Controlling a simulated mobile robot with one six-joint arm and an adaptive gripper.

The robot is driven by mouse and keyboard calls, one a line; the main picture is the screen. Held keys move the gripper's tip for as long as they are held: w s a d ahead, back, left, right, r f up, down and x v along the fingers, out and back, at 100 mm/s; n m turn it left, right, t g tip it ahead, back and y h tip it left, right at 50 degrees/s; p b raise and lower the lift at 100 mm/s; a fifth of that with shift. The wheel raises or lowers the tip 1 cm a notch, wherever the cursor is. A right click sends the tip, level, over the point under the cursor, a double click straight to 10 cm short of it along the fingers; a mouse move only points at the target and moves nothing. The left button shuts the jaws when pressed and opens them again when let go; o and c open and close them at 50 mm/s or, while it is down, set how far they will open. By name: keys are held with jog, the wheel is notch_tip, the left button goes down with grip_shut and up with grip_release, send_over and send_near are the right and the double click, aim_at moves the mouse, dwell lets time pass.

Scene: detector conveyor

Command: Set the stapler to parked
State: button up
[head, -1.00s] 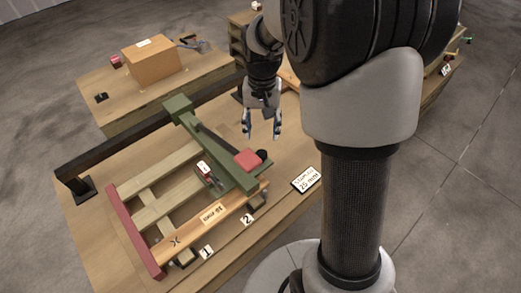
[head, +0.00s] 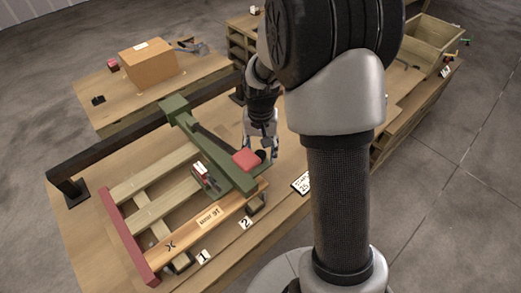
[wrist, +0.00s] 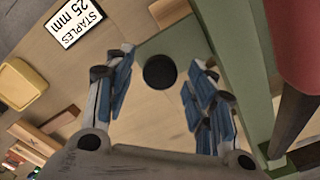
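A long green beam (head: 212,150), which I take to be the stapler, lies across a slatted wooden frame (head: 150,210). It carries a red block (head: 245,159) and a round black knob (head: 261,155) at its near end. No marking for parked can be made out. In the wrist view, the black knob (wrist: 160,71) stands on a green plate between my fingers. My gripper (head: 263,148) is over that end, its fingers partly hidden in the head view. In the wrist view my gripper (wrist: 164,60) is open, with gaps between both fingers and the knob.
A small red and black device (head: 204,176) sits beside the beam. A dark rail (head: 140,135) runs behind the frame, and a red bar (head: 127,237) closes its left end. A "STAPLES 25 mm" card (wrist: 75,22) lies nearby. A cardboard box (head: 148,62) stands on the back table.

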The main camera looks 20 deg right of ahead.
grip_shut()
dwell(0.4)
